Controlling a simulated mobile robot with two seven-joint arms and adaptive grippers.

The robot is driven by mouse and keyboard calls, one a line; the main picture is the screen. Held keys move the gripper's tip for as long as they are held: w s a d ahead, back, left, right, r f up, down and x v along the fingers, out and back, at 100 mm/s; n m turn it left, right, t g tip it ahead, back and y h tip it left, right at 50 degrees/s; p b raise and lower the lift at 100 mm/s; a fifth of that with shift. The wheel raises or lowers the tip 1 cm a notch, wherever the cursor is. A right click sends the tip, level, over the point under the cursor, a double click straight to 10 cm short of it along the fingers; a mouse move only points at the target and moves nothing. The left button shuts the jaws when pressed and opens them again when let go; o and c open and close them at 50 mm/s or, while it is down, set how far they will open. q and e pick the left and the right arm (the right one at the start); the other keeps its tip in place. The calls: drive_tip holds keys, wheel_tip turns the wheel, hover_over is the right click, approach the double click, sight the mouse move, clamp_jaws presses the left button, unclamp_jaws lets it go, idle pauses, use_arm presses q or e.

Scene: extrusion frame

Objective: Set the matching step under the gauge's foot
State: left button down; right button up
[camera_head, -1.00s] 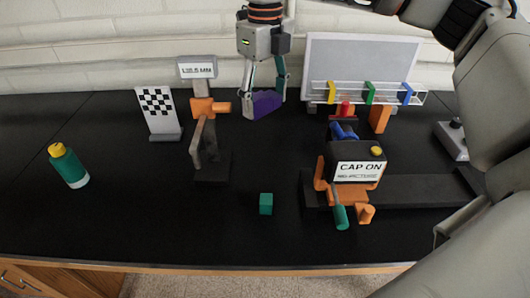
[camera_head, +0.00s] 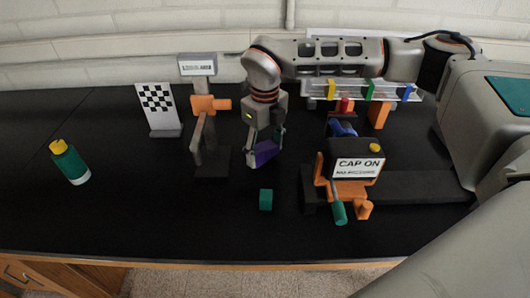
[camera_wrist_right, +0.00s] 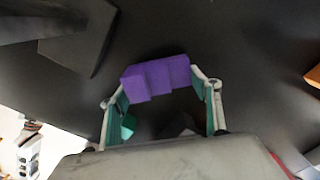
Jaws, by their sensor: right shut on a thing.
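My right gripper (camera_head: 264,157) is shut on a purple stepped block (camera_head: 265,152) and holds it just right of the gauge (camera_head: 203,104). In the right wrist view the purple block (camera_wrist_right: 155,78) shows its steps between the two fingers (camera_wrist_right: 161,105). The gauge has a dark base and post, an orange arm and a sign plate (camera_head: 198,69) on top; its lettering is too small to read now. I cannot tell whether the block touches the table. My left gripper is out of view.
A teal cube (camera_head: 265,199) lies in front of the gripper. An orange and black fixture with a "CAP ON" sign (camera_head: 357,168) stands to the right. A checkered board (camera_head: 157,105) and a green bottle (camera_head: 69,163) are on the left. The front left table is clear.

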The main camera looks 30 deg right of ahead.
drive_tip(key=shift+f, duration=0.75)
drive_tip(key=shift+f, duration=0.2)
drive_tip(key=o, duration=1.2)
drive_tip(key=shift+r, duration=0.1)
